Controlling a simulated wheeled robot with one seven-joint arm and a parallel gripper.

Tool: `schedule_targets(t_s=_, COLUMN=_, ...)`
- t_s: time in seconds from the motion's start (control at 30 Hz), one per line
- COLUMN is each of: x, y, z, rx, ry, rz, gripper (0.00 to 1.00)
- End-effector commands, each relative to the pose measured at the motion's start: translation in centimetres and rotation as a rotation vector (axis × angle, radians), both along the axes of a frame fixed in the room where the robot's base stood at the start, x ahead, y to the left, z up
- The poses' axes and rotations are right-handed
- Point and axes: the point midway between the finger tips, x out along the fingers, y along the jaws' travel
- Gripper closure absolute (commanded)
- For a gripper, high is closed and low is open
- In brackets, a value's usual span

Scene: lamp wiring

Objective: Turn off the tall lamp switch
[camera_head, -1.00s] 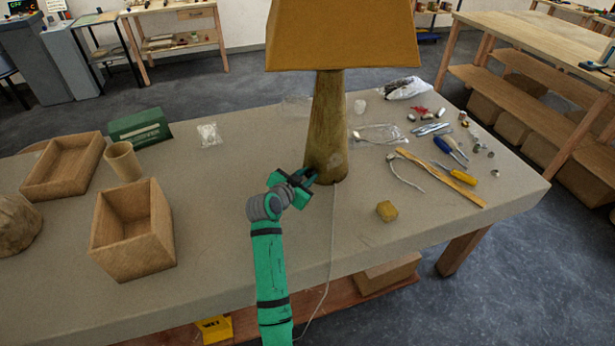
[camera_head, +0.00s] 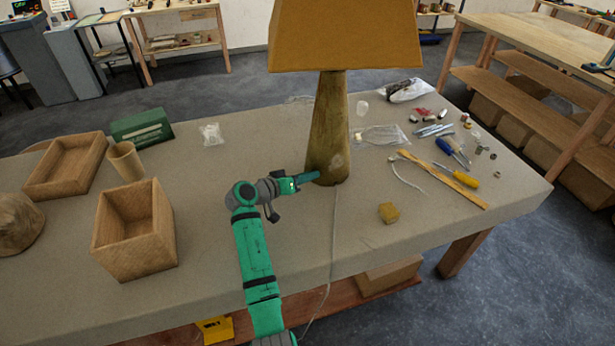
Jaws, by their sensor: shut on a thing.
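The tall lamp (camera_head: 327,130) stands upright on the grey table, with a tapered wooden body and a tan shade (camera_head: 345,38). My gripper (camera_head: 312,177) is at the lower left side of the lamp's body, just above the table. Its fingers look shut at the foot of the lamp, and the exact part between them is too small to make out. I cannot pick out the lamp's switch. A thin pale cord (camera_head: 333,240) runs from the lamp's foot over the table's front edge.
A wooden strip (camera_head: 440,179), a yellow screwdriver (camera_head: 458,184) and small parts lie further right. An open wooden box (camera_head: 133,262), a cup (camera_head: 125,161) and a tray (camera_head: 40,190) stand left.

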Motion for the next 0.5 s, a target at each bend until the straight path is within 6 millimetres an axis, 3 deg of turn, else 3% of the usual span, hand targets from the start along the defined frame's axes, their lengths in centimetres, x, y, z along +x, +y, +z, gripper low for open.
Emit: schedule_targets(t_s=0.5, x=0.02, y=0.1, z=-0.15, rx=-0.081, ry=0.057, rz=0.0, gripper=1.0)
